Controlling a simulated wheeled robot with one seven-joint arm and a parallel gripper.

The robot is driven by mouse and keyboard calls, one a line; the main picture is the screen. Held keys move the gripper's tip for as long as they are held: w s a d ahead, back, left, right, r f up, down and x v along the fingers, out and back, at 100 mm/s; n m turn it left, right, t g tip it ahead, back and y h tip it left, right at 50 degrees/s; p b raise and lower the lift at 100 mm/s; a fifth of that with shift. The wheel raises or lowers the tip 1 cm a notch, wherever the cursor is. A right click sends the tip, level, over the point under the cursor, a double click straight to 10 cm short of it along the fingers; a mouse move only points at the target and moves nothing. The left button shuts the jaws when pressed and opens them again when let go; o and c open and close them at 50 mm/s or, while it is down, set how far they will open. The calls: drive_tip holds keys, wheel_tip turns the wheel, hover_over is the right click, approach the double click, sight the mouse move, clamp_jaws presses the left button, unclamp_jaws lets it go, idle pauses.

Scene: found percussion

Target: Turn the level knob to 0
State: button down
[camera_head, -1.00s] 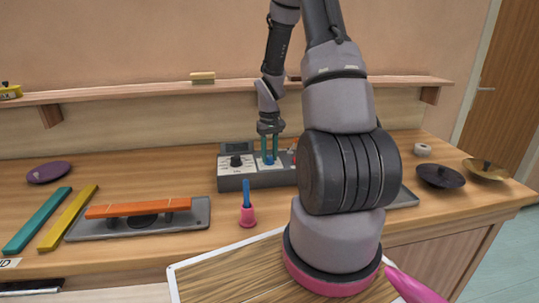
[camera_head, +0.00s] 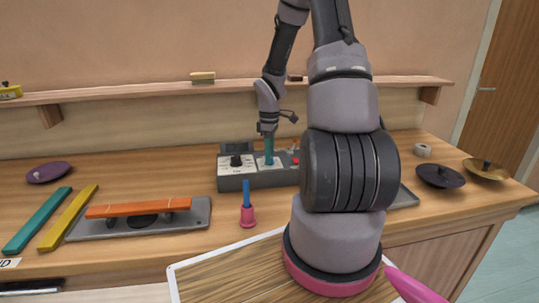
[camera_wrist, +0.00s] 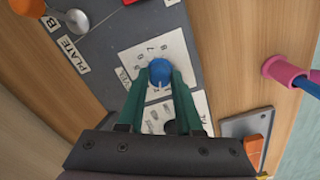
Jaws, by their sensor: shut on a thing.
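The blue level knob (camera_wrist: 160,72) sits on a white dial plate (camera_wrist: 150,54) with printed numbers, seen in the wrist view. My gripper (camera_wrist: 160,80) has its two green fingers on either side of the knob, shut on it. A pale pointer mark on the knob is too small to read surely against the numbers. In the head view my gripper (camera_head: 269,152) points down onto the grey control box (camera_head: 262,181), and its fingers mostly hide the knob.
A black knob (camera_head: 236,161) stands left of the level knob. A pink cup with a blue stick (camera_head: 247,212) stands in front of the box. An orange bar on a grey tray (camera_head: 204,215) lies to the left. A shelf (camera_head: 150,94) runs behind.

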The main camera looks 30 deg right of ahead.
drive_tip(key=n, duration=0.5)
drive_tip(key=shift+w+n, duration=0.1)
drive_tip(key=shift+n, duration=2.2)
drive_tip(key=c, duration=0.6)
unclamp_jaws()
wheel_tip(320, 180, up, 11)
drive_tip(key=shift+f, duration=0.1)
